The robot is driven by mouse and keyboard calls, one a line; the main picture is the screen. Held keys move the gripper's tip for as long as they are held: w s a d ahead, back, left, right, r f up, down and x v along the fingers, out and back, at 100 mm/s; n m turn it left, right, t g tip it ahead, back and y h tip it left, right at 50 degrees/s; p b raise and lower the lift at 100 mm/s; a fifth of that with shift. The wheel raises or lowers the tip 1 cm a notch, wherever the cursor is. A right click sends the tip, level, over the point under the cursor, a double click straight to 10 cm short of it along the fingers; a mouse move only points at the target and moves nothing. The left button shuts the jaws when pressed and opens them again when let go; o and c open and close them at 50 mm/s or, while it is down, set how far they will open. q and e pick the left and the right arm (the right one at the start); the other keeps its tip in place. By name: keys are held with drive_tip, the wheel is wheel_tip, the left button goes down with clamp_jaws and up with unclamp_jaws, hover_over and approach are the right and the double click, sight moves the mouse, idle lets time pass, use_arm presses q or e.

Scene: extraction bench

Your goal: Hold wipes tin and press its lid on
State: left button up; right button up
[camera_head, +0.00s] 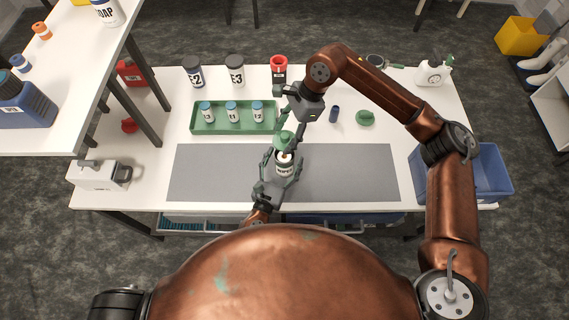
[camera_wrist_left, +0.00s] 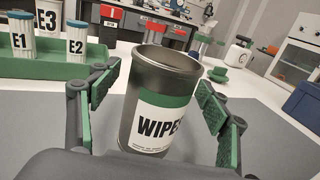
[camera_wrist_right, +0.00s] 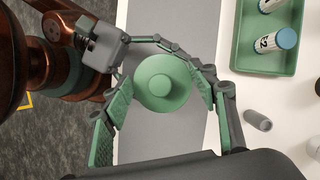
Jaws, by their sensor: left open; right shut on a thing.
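The wipes tin (camera_head: 285,170) stands upright on the grey mat, its open mouth and green-banded label clear in the left wrist view (camera_wrist_left: 163,105). My left gripper (camera_head: 280,168) is open, its fingers on either side of the tin with gaps visible in the left wrist view. My right gripper (camera_head: 288,128) is shut on a green knobbed lid (camera_head: 284,137), which it holds above the tin, apart from the rim. In the right wrist view the lid (camera_wrist_right: 164,82) is between the fingers and hides the tin below.
A green tray (camera_head: 197,127) with several labelled jars lies behind the mat (camera_head: 350,175). Another green lid-like piece (camera_head: 365,119) and a small dark blue cylinder (camera_head: 333,115) are to the right. A blue bin (camera_head: 490,172) is at the right edge. The mat's right part is clear.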

use_arm(q)
drive_tip(key=shift+c, duration=0.7)
drive_tip(key=c, duration=1.7)
use_arm(e)
drive_tip(key=shift+a+f, duration=0.1)
drive_tip(key=shift+f, duration=2.4)
drive_tip(key=shift+f, duration=0.9)
drive_tip(key=shift+f, duration=0.6)
drive_tip(key=o, duration=0.9)
drive_tip(key=shift+o, duration=0.2)
